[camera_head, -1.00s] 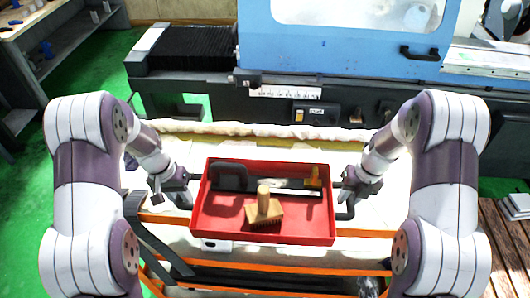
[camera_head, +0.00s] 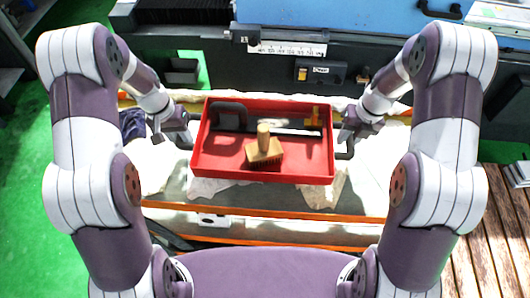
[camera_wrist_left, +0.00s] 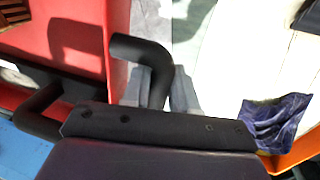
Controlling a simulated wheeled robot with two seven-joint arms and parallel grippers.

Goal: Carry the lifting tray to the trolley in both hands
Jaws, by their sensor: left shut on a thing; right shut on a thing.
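The red lifting tray (camera_head: 210,165) is in the middle of the head view, about level between my two arms. In it lie a brush (camera_head: 264,150) with a wooden handle and a dark frame-shaped gauge (camera_head: 230,115) with a long bar. My left gripper (camera_head: 187,138) is shut at the tray's left side handle. The wrist view shows the tray's red wall (camera_wrist_left: 118,40) and a black bent handle (camera_wrist_left: 148,62) by the dark gripper body. My right gripper (camera_head: 345,138) is shut at the right side handle. The finger contact on both handles is partly hidden.
An orange-edged frame (camera_head: 265,212) with pale, patchy surfaces lies below and in front of the tray; I cannot tell if it is the trolley. The blue grinder (camera_head: 340,18) stands behind. Wooden slats (camera_head: 500,230) lie at right. A dark blue cloth (camera_wrist_left: 275,120) lies near the left gripper.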

